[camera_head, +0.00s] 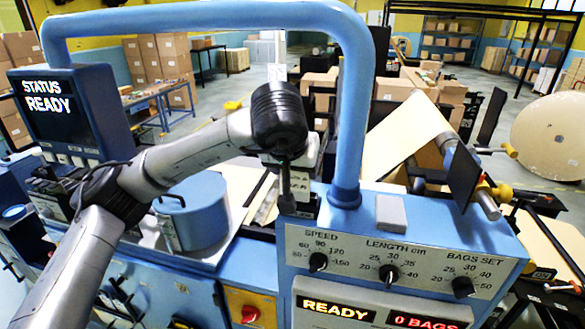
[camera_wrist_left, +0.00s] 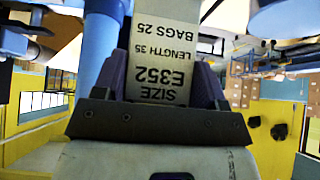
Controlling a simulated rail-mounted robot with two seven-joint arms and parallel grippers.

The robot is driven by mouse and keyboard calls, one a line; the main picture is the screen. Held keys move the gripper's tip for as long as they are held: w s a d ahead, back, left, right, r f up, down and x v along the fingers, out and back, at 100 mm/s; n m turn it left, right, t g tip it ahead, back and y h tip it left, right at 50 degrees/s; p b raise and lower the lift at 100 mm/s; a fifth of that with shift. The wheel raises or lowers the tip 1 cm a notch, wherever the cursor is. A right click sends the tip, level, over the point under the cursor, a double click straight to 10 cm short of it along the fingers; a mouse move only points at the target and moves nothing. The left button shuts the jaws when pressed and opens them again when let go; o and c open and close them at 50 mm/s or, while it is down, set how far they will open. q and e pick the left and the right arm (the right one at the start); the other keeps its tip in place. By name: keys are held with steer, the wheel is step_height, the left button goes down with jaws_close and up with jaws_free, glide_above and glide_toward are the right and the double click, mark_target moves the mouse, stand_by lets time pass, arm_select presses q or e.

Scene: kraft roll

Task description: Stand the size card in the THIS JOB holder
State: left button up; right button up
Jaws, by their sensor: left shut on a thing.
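The size card (camera_wrist_left: 165,50) is pale with black print, upside down in the left wrist view: SIZE E352, LENGTH 35, BAGS 25. My left gripper (camera_wrist_left: 162,92) is shut on it, with the card between its fingers. In the head view my left gripper (camera_head: 290,190) points down just left of the blue post, above the console's left end. The card is mostly hidden there by the gripper. I can read no THIS JOB label in either view, so I cannot tell where the holder is. My right gripper is not in view.
The blue tube frame (camera_head: 346,130) stands right beside the gripper. The console panel (camera_head: 400,265) has three black knobs and lit displays. A small grey block (camera_head: 391,212) sits on its top. A blue round canister (camera_head: 192,210) stands left. A kraft sheet (camera_head: 405,135) is behind.

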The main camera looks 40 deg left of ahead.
arm_select(q)
steer(key=shift+w+a+f+b, duration=0.15)
steer(key=shift+w+a+f, duration=0.45)
steer(key=shift+w, duration=0.45)
steer(key=shift+w+a+f+b, duration=0.2)
steer(key=shift+w+a+f, duration=0.4)
steer(key=shift+w, duration=0.4)
steer(key=shift+w+a+f+b, duration=0.15)
steer(key=shift+w+a+f, duration=0.3)
steer(key=shift+w+f, duration=0.45)
steer(key=shift+w, duration=0.15)
steer(key=shift+f, duration=0.5)
steer(key=o, duration=1)
